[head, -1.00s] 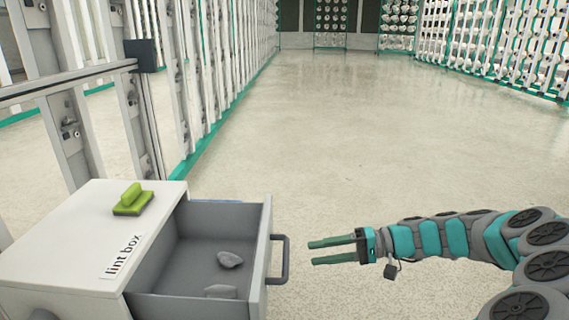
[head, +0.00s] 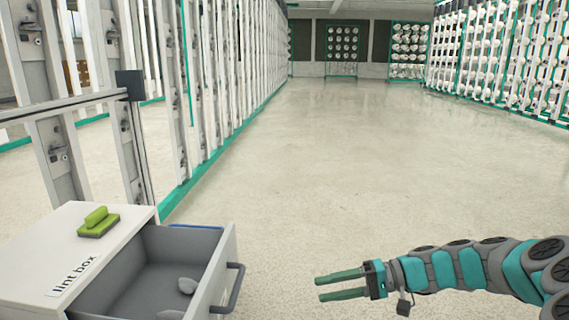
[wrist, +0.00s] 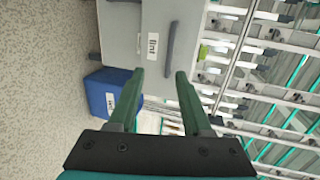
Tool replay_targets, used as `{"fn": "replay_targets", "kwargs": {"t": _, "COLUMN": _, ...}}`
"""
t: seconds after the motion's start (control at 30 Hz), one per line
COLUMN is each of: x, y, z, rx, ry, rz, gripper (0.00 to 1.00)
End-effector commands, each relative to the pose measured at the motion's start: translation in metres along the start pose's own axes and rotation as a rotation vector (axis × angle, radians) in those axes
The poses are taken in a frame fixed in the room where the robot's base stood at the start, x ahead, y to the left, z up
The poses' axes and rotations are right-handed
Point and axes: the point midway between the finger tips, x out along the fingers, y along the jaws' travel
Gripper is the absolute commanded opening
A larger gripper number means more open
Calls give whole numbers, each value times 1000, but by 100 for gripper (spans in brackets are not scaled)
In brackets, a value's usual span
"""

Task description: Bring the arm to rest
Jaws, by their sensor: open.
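My gripper (head: 341,284) is open and empty, with its two green fingers apart. In the head view it is held out over the floor to the right of the lint box, pointing left. The wrist view also shows my gripper (wrist: 160,88) with nothing between its fingers. The white lint box (head: 36,248) stands at the lower left. The gripper is apart from the drawer handle (head: 232,290). A green brush-like object (head: 98,221) lies on top of the box.
A blue bin (wrist: 104,94) with a label stands by the box in the wrist view. A creel frame (head: 187,90) runs along the left, with a rail and dark block (head: 130,85). More racks with bobbins (head: 500,60) stand at right and back. The middle floor (head: 300,150) is clear.

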Motion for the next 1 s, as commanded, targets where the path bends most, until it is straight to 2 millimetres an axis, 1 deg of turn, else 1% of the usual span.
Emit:
{"fn": "replay_targets", "kwargs": {"t": 0.27, "x": 20, "y": -24, "z": 31, "rx": -19, "ry": -85, "rz": 93, "gripper": 49}}
{"fn": "replay_targets", "kwargs": {"t": 0.37, "x": 29, "y": -33, "z": 48, "rx": -25, "ry": -126, "rz": 143, "gripper": 49}}
{"fn": "replay_targets", "kwargs": {"t": 0.47, "x": 38, "y": -42, "z": 70, "rx": -32, "ry": -171, "rz": 209, "gripper": 49}}
{"fn": "replay_targets", "kwargs": {"t": 0.57, "x": 46, "y": -51, "z": 96, "rx": -40, "ry": -219, "rz": 303, "gripper": 49}}
{"fn": "replay_targets", "kwargs": {"t": 0.63, "x": 50, "y": -54, "z": 121, "rx": -42, "ry": -257, "rz": 387, "gripper": 49}}
{"fn": "replay_targets", "kwargs": {"t": 0.73, "x": 51, "y": -55, "z": 154, "rx": -43, "ry": -294, "rz": 518, "gripper": 49}}
{"fn": "replay_targets", "kwargs": {"t": 0.8, "x": 48, "y": -54, "z": 176, "rx": -41, "ry": -312, "rz": 610, "gripper": 49}}
{"fn": "replay_targets", "kwargs": {"t": 0.87, "x": 42, "y": -51, "z": 194, "rx": -37, "ry": -320, "rz": 691, "gripper": 49}}
{"fn": "replay_targets", "kwargs": {"t": 1.0, "x": 22, "y": -43, "z": 232, "rx": -19, "ry": -314, "rz": 879, "gripper": 49}}
